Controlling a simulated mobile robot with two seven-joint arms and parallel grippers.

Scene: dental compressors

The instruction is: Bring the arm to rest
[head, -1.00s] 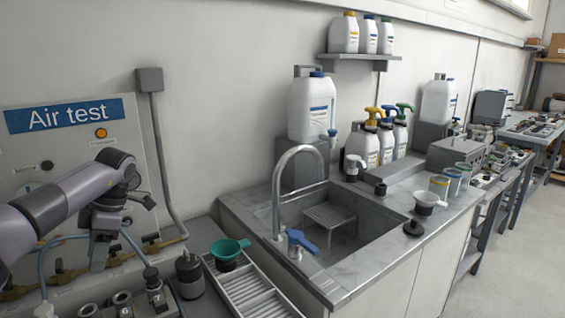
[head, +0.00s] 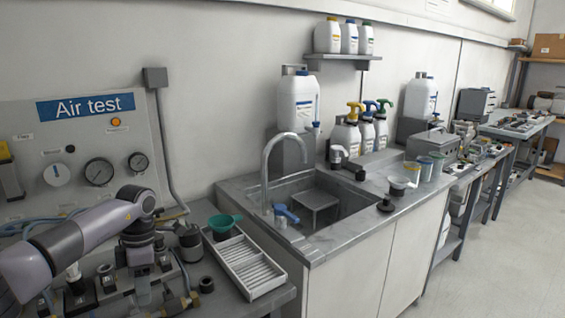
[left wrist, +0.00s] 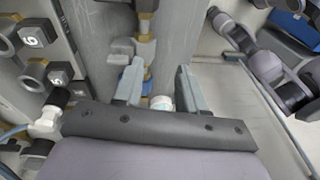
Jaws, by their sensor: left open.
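My left arm (head: 85,232) comes in from the left in the head view, low in front of the air test panel. Its left gripper (head: 143,290) points down over the bench among fittings. In the left wrist view the two fingers of the left gripper (left wrist: 160,88) stand apart, with nothing held between them. A small white and teal round part (left wrist: 161,103) shows between the fingers, and I cannot tell how far below them it lies. My right gripper does not show in the head view.
The air test panel (head: 85,140) with gauges stands behind the arm. Numbered valves (left wrist: 62,72) and a brass fitting (left wrist: 146,50) lie near the fingers. The sink (head: 318,205) is farther right.

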